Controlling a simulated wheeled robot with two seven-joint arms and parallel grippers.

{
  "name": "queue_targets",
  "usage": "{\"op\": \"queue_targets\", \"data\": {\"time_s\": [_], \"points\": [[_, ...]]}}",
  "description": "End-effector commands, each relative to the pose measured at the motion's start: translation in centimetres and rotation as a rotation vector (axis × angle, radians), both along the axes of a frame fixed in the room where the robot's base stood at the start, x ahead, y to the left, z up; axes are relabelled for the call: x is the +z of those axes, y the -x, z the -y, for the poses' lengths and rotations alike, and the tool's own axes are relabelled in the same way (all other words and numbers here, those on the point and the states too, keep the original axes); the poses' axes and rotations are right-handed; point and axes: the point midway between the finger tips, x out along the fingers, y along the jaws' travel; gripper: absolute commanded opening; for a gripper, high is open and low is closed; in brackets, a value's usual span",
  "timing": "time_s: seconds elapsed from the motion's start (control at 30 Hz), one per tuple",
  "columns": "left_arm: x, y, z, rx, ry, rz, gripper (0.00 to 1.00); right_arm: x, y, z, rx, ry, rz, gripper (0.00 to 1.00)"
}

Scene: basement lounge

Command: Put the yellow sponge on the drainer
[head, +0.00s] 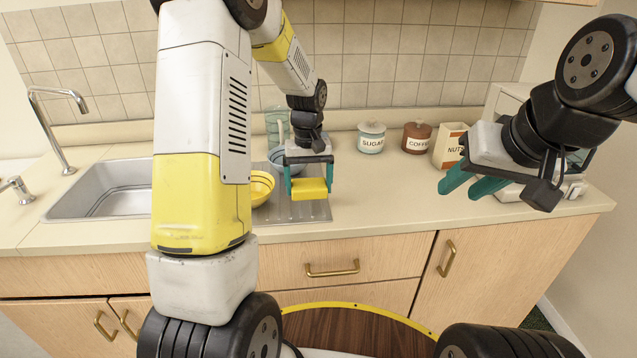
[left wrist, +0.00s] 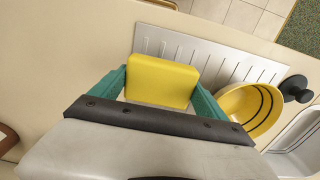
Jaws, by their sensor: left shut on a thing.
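The yellow sponge (head: 309,189) is a small block held between the green fingers of my left gripper (head: 309,187). It also shows in the left wrist view (left wrist: 161,82), with a finger of the left gripper (left wrist: 160,88) on each side. The silver ribbed drainer (head: 318,209) lies on the counter, and the sponge appears over its right part. In the left wrist view the drainer (left wrist: 205,52) is partly hidden behind the sponge. I cannot tell whether the sponge touches it. My right gripper (head: 468,184) is off to the right, its green fingers apart and empty.
A yellow bowl (head: 262,187) and a blue bowl (head: 283,158) stand on the drainer's left side, near a clear jug (head: 278,124). Sugar (head: 371,138) and coffee (head: 416,138) jars and a nuts box (head: 449,146) stand behind. The sink (head: 101,192) is left.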

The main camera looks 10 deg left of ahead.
Motion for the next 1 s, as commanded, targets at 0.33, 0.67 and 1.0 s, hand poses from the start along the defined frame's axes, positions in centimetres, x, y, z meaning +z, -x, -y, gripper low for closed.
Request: {"op": "queue_targets", "data": {"time_s": [0.33, 0.67, 1.0], "points": [[-3.6, -0.1, 0.0, 0.0, 0.0, -0.001, 0.47, 0.0, 0.0, 0.0, 0.0, 0.0, 0.0, 0.36], [-4.0, -0.1, 0.0, 0.0, 0.0, -0.001, 0.89, 0.0, 0.0, 0.0, 0.0, 0.0, 0.0, 0.36], [-3.7, -0.1, 0.0, 0.0, 0.0, 0.0, 1.0, 0.0, 0.0, 0.0, 0.0, 0.0, 0.0, 0.36]]}}
